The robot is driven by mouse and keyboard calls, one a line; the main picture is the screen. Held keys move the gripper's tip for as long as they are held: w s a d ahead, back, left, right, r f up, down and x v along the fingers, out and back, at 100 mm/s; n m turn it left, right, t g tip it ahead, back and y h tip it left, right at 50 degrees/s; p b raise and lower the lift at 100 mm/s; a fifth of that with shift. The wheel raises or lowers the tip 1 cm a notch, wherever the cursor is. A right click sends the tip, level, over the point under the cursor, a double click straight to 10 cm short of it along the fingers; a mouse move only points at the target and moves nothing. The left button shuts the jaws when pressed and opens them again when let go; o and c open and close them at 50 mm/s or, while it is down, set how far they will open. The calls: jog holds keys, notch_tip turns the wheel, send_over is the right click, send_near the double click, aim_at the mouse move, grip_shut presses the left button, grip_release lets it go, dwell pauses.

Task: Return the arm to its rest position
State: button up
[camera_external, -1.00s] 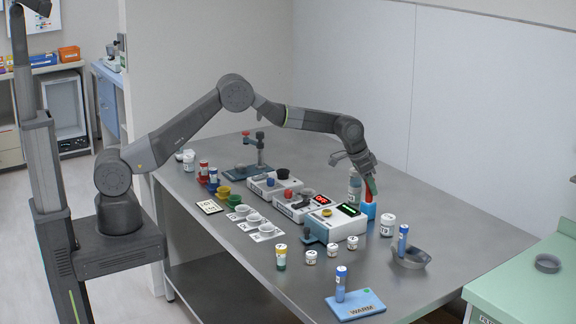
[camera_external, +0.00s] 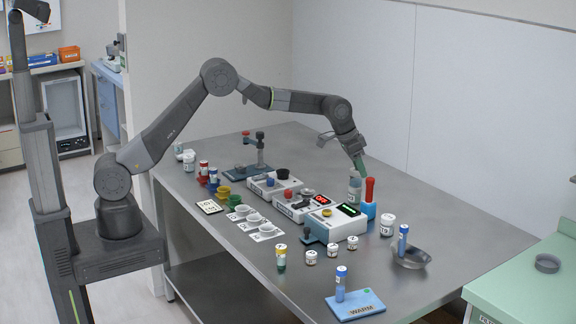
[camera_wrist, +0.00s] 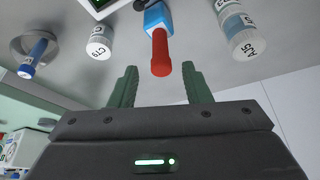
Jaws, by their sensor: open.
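My gripper (camera_external: 361,166) is held above the far right part of the metal table, its green fingers apart. In the wrist view my gripper (camera_wrist: 158,88) is open with nothing held between the fingers. A red-handled tool in a blue holder (camera_external: 369,198) stands upright just below and beside the fingertips. In the wrist view its red handle (camera_wrist: 160,55) points toward the gap between the fingers. My arm is raised and stretched out over the table from its base on the left.
Close by stand a labelled bottle (camera_external: 354,190) and a white-capped jar (camera_external: 387,225). Devices with displays (camera_external: 334,222) fill the table's middle. A grey bowl with a blue tube (camera_external: 411,256) and a blue WARM pad (camera_external: 362,303) lie nearer the front. The air above the table is clear.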

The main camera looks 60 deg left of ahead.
jog(key=p+x, duration=0.1)
jog(key=x, duration=0.9)
jog(key=shift+w+r+p, duration=0.1)
jog(key=shift+w+p, duration=0.1)
jog(key=shift+p, duration=0.15)
notch_tip(320, 180, up, 10)
jog(key=shift+r+b, duration=0.15)
jog(key=shift+b, duration=0.95)
jog(key=b, duration=0.1)
send_near(369, 202)
jog(key=s+d+r, duration=0.3)
jog(key=r, duration=0.1)
jog(key=s+a+f+m+b, duration=0.1)
jog(key=s+f, duration=0.2)
jog(key=s, duration=1.3)
jog(key=s+a+f+m+h+b, duration=0.1)
jog(key=s+f+m+b, duration=0.1)
jog(key=s, duration=1.4)
jog(key=shift+s+a+f, duration=0.3)
jog(key=shift+s+f, duration=0.1)
jog(key=shift+f, duration=0.1)
